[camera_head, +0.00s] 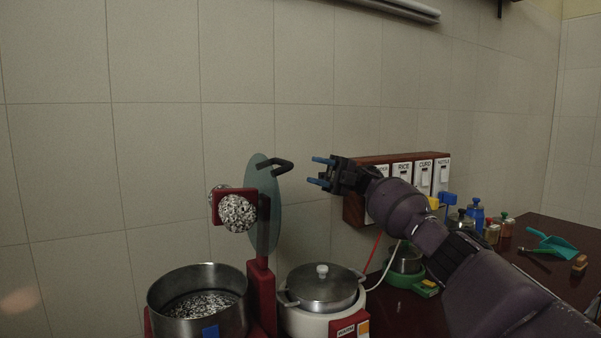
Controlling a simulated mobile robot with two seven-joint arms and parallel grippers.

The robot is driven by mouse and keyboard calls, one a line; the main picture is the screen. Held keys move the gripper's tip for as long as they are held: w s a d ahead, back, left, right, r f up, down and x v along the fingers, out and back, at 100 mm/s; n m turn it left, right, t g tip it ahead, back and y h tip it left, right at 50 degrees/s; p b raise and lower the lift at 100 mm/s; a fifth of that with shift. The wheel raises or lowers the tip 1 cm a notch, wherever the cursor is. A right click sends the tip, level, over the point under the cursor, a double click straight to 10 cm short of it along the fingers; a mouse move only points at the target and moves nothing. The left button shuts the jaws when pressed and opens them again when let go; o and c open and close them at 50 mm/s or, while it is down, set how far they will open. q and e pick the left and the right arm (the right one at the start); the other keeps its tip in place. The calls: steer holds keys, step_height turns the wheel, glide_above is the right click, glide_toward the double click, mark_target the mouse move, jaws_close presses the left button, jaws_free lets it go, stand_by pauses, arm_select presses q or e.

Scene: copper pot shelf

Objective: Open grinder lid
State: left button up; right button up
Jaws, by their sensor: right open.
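The grinder (260,285) is red, with a wide metal bowl (237,303) at the lower left. Its round translucent teal lid (268,222) stands upright, edge partly toward me, raised above the red post. A black bent handle (280,165) sticks out from the lid's upper right. Speckled stone rollers (238,214) hang on a red bracket left of the lid. My right gripper (321,173) is open and empty, its blue-tipped fingers pointing left. It is a short gap to the right of the handle, not touching it. My left gripper is not in view.
A white rice cooker (310,322) with a metal lid (321,287) stands right of the grinder. A wooden rack (355,212) with labelled white containers is behind my right arm. Bottles (476,214), a teal dustpan (553,245) and a green appliance (408,281) are farther right.

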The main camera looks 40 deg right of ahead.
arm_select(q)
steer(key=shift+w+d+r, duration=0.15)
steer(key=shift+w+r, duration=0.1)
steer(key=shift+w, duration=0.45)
arm_select(e)
steer(key=shift+v, duration=1.3)
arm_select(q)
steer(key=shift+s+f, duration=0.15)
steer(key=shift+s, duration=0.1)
